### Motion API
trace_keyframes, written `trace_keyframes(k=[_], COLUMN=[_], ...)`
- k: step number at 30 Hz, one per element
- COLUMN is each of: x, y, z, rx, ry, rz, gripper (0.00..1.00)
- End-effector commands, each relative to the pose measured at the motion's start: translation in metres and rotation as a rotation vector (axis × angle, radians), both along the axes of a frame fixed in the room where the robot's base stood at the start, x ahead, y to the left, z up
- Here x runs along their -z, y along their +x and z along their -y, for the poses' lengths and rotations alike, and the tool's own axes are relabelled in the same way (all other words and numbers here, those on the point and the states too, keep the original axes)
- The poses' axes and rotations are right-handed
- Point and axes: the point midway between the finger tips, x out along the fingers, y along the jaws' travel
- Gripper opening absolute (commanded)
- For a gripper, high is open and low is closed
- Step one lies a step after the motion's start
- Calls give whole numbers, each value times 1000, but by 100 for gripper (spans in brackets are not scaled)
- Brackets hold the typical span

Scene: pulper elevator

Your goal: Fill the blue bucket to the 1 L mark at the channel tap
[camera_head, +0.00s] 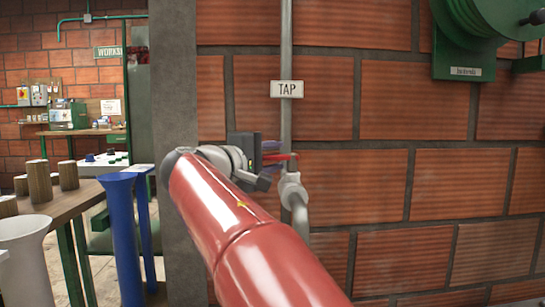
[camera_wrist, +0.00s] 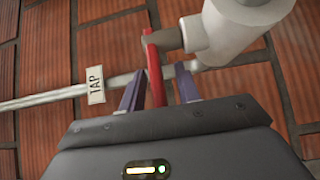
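The tap (camera_head: 291,190) is a pale grey fitting on a vertical pipe against the brick wall, under a "TAP" sign. Its red lever (camera_head: 282,157) points left in the head view. My gripper (camera_head: 270,160) is at the lever. In the wrist view the red lever (camera_wrist: 154,70) stands between the two blue-purple fingers of my gripper (camera_wrist: 160,80), with a visible gap on each side. The fingers are open around it. The tap body also shows in the wrist view (camera_wrist: 220,35). I see no blue bucket that I can identify; the tap's outlet is partly hidden by my red arm.
A wooden table (camera_head: 60,208) with wooden cylinders stands at the left. Near it are a blue flared post (camera_head: 120,220) and a white flared vessel (camera_head: 22,240). A grey pillar (camera_head: 176,100) stands left of the tap. A green reel (camera_head: 480,35) hangs upper right.

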Motion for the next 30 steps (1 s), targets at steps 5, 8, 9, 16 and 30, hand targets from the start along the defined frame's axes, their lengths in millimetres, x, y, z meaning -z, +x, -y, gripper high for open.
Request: trace_keyframes(k=[5, 8, 9, 16, 30], x=[0, 0, 0, 0, 4], y=[0, 0, 0, 0, -4], z=[0, 0, 0, 0, 0], rx=[0, 0, 0, 0, -78], ry=[0, 0, 0, 1, 4], rz=[0, 0, 0, -1, -1], gripper=[33, 20, 14, 0, 0])
